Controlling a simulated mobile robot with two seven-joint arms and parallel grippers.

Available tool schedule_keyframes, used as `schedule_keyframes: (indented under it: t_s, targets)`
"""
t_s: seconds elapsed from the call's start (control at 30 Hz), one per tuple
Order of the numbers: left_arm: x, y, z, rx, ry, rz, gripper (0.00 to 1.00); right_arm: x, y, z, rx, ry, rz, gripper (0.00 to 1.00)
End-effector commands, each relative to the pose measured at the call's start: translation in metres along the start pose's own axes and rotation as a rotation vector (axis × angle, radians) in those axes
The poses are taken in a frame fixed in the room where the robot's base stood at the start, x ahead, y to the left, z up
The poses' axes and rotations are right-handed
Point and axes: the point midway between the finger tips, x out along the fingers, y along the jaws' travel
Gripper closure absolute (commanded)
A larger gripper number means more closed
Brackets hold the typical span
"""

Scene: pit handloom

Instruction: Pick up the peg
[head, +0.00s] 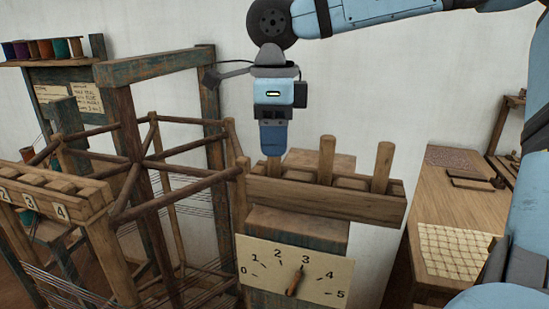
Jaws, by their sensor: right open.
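A wooden rack (330,200) holds upright round pegs in a row. The middle peg (326,160) and the right peg (382,167) stand free. The left peg (273,171) shows only its lower part, directly below my right gripper (272,148). My right gripper points straight down over this peg, and its blue fingers hide the peg's top. The gripper is open; I cannot tell whether the fingers touch the peg. My left gripper is not in view.
A dial board (295,268) numbered 0 to 5 is below the rack, its pointer near 3. A wooden reel frame (160,165) stands close on the left, beside a numbered rail (60,192). A wooden table (445,205) is on the right. Spools (45,49) sit on a shelf behind.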

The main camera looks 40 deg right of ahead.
Motion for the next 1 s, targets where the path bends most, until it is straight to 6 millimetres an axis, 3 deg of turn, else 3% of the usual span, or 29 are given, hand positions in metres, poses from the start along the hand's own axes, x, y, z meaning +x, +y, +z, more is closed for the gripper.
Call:
schedule_keyframes:
  t_s: [0.2,0.43,0.67,1.0]
  targets:
    - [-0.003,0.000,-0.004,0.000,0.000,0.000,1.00,0.024,0.000,0.000,0.000,0.000,0.001,0.47]
    - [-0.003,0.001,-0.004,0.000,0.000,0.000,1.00,0.026,0.000,0.000,0.000,-0.002,0.000,0.47]
    - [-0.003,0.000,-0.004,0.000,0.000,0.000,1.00,0.026,0.000,0.000,0.000,-0.001,0.000,0.97]
    - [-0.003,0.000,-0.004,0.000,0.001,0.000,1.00,0.024,0.000,0.000,0.000,-0.002,-0.001,0.99]
